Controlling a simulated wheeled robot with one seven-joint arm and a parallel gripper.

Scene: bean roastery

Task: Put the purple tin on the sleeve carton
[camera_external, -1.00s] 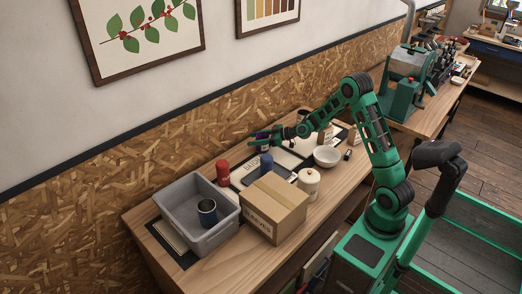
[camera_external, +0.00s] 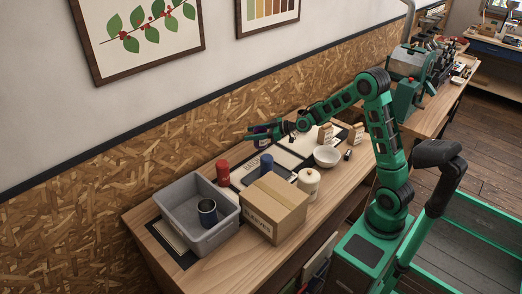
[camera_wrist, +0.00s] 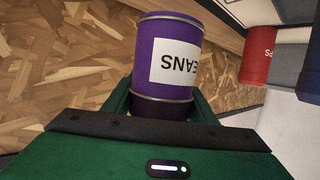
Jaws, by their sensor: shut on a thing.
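The purple tin (camera_wrist: 167,52), with a white label, is held between the jaws of my gripper (camera_wrist: 165,108) in the wrist view. In the external view my gripper (camera_external: 262,132) is raised above the back of the bench, and the tin is mostly hidden by the fingers. The sleeve carton (camera_external: 274,208) is a closed cardboard box with tape along its top and lettering on its side. It stands on the bench in front and its top is bare. My gripper is behind it and higher.
A grey bin (camera_external: 186,205) holding a dark blue tin (camera_external: 207,211) stands left of the carton. The wall is close behind my gripper.

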